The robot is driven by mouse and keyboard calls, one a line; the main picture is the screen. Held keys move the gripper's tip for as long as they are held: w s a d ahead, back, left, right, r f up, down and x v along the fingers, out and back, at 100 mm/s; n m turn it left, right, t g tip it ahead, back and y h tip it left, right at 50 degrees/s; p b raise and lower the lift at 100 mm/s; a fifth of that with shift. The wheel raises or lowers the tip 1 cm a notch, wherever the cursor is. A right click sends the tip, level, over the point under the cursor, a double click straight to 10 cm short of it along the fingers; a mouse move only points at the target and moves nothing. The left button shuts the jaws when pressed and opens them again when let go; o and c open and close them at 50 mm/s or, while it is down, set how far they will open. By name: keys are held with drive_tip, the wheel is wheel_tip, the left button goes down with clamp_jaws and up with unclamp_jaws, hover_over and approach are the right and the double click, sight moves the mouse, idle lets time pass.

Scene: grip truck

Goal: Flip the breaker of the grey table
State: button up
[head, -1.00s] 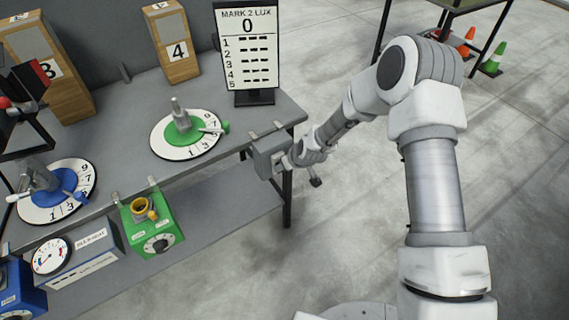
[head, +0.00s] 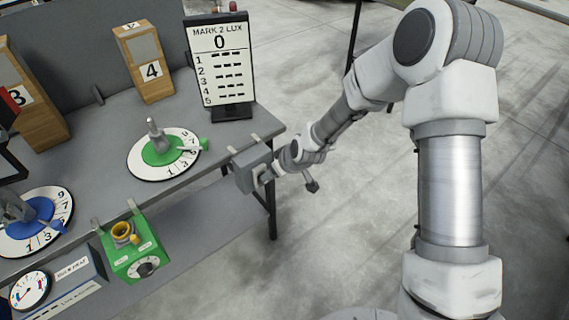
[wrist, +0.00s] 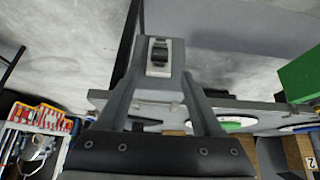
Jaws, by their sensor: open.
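The grey table (head: 205,122) fills the left side of the head view. A grey breaker box (head: 253,170) is mounted at its right front corner. In the wrist view the breaker switch (wrist: 158,54), a dark rocker in a white frame, faces me on the grey box. My gripper (wrist: 160,78) is open, its two grey fingers spread on either side of the box below the switch in the picture. In the head view my gripper (head: 268,176) is right at the box, its fingertips mostly hidden. I cannot tell whether a finger touches the box or switch.
A green box (head: 135,246) with a yellow ring hangs on the table's front edge, left of the breaker. A green dial (head: 140,165), a score sign (head: 222,65) and wooden box 4 (head: 150,88) stand on the table. Floor to the right is clear.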

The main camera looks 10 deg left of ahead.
drive_tip(key=v, duration=0.8)
